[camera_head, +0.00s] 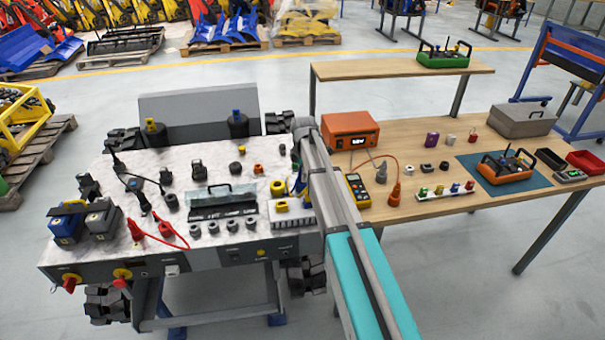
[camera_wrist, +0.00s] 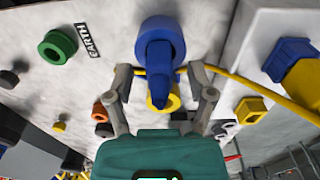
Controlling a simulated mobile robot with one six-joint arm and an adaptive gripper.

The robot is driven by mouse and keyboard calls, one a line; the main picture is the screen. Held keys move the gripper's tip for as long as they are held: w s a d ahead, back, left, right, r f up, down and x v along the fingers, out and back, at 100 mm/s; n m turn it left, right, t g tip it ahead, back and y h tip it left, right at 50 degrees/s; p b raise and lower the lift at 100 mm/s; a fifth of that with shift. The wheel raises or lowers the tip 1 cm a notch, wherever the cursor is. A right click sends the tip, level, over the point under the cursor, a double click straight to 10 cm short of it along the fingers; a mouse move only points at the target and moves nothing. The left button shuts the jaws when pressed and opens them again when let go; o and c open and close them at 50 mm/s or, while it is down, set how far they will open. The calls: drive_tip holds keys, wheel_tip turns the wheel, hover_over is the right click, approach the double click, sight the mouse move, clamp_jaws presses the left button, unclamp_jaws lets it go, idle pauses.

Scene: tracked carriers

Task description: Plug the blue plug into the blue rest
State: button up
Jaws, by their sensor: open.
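In the wrist view, a blue plug (camera_wrist: 159,75) points toward me from a round blue rest (camera_wrist: 160,32) on the pale panel. The plug overlaps the rest in this view. I cannot tell how deep it sits. My gripper (camera_wrist: 162,84) is open, with one finger on each side of the plug. Gaps show between the fingers and the plug. A yellow ring (camera_wrist: 170,103) shows just below the plug, partly covered by it. In the head view, my arm hides much of this area, and I cannot make out the fingers there.
In the wrist view, a green socket (camera_wrist: 57,47) sits beside an EARTH label (camera_wrist: 88,41). A yellow socket (camera_wrist: 250,110) and a blue block (camera_wrist: 289,58) are at right. A yellow cable (camera_wrist: 265,90) crosses behind the fingers. The head view shows a wooden bench (camera_head: 440,208) at right.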

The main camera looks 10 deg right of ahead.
drive_tip(key=shift+r+p, duration=4.3)
drive_tip(key=shift+r, duration=0.2)
drive_tip(key=s+d+m, duration=0.1)
drive_tip(key=s+m, duration=1.7)
drive_tip(key=s, duration=1.1)
